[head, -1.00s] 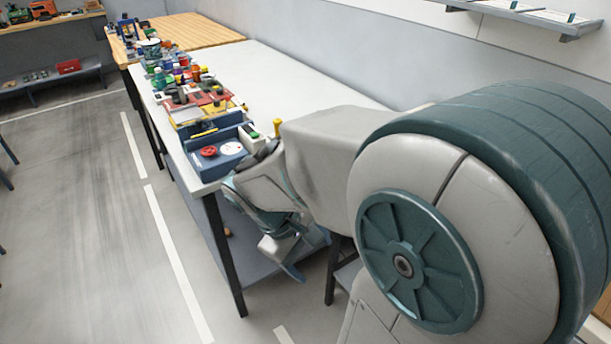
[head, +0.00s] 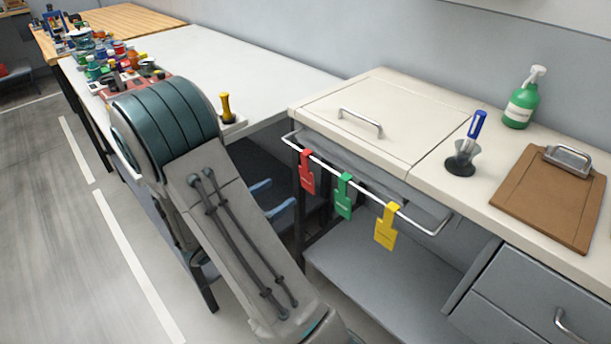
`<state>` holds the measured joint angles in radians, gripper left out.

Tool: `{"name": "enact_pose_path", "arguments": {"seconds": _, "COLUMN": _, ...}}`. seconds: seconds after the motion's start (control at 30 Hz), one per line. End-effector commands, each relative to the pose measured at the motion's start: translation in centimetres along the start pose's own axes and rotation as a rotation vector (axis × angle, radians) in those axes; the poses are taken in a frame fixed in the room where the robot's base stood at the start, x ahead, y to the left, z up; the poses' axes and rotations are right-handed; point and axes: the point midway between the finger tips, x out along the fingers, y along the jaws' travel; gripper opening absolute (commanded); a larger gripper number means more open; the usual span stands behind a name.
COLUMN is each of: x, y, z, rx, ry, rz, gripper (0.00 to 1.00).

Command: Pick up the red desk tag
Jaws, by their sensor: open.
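The red desk tag (head: 307,172) hangs from a white rail (head: 372,185) along the front of the cream desk, leftmost of three tags. A green tag (head: 344,196) and a yellow tag (head: 386,226) hang to its right. My gripper (head: 273,198) shows partly behind my arm, with two blue fingers apart and nothing seen between them. It is left of and a little lower than the red tag in the picture, not touching it. The rest of my gripper is hidden by my arm.
The cream desk (head: 400,110) holds a pen in a dark holder (head: 461,160), a green spray bottle (head: 522,100) and a brown clipboard (head: 550,195). A grey shelf (head: 385,285) lies below the tags. A white table (head: 240,65) with several small items stands left.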

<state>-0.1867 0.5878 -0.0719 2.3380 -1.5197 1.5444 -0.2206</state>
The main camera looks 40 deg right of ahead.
Motion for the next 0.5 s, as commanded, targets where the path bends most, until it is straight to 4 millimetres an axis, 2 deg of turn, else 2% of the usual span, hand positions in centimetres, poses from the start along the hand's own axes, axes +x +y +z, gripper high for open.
{"name": "enact_pose_path", "arguments": {"seconds": 0.1, "x": 2.7, "y": -0.2, "z": 0.0, "rx": 0.001, "ry": 0.0, "rz": -0.008, "gripper": 0.71}}
{"name": "enact_pose_path", "arguments": {"seconds": 0.23, "x": 5.0, "y": -0.2, "z": 0.0, "rx": 0.002, "ry": 0.001, "rz": -0.008, "gripper": 0.71}}
{"name": "enact_pose_path", "arguments": {"seconds": 0.5, "x": 7.2, "y": -0.3, "z": 0.0, "rx": 0.002, "ry": 0.003, "rz": -0.004, "gripper": 0.71}}
